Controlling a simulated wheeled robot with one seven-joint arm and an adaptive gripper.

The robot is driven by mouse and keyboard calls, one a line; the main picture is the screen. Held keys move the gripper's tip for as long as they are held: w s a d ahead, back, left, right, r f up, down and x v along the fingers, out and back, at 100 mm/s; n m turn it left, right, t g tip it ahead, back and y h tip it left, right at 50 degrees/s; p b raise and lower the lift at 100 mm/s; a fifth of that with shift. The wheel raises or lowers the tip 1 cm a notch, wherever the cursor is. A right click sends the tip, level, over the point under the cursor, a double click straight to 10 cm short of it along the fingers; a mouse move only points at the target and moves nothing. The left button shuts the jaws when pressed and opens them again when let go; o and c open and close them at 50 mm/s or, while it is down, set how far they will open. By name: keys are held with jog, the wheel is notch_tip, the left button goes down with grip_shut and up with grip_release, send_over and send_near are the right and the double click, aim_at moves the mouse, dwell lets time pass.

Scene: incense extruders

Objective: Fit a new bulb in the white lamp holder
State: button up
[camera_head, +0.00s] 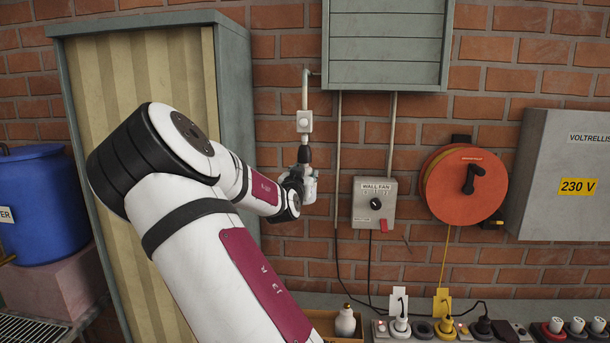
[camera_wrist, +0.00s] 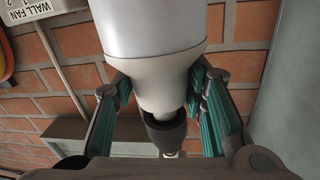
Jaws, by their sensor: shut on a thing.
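A white bulb (camera_wrist: 152,32) hangs large in the wrist view, its wide end toward the camera side and its neck tapering to a dark collar (camera_wrist: 166,132). My gripper (camera_wrist: 160,88) is shut on the bulb's neck, with teal pads on both sides. In the head view my gripper (camera_head: 298,184) is at the brick wall, just below the lamp holder's white box (camera_head: 304,121). A dark socket-like part (camera_head: 303,154) shows between them. The bulb's cap is hidden at the collar, so I cannot tell how deep it sits.
A WALL FAN switch box (camera_head: 374,203) is close at the right, with conduits beside it. A grey cabinet (camera_head: 388,50) hangs above, and a tall locker (camera_head: 235,90) stands left. Another white bulb (camera_head: 345,322) stands in a cardboard box (camera_head: 322,322) below. Plugged sockets (camera_head: 423,329) line the bench.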

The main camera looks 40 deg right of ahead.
jog(key=shift+s+d+r+n+t+p, duration=0.1)
jog(key=shift+r+n+t+p, duration=0.2)
jog(key=shift+t+p, duration=0.2)
jog(key=shift+y, duration=0.4)
jog(key=o, duration=1.3)
jog(key=shift+f, duration=0.1)
jog(key=shift+a+f, duration=0.1)
jog(key=shift+a, duration=0.1)
jog(key=v, duration=1.1)
jog(key=shift+s+a, duration=0.25)
jog(key=shift+s, duration=0.1)
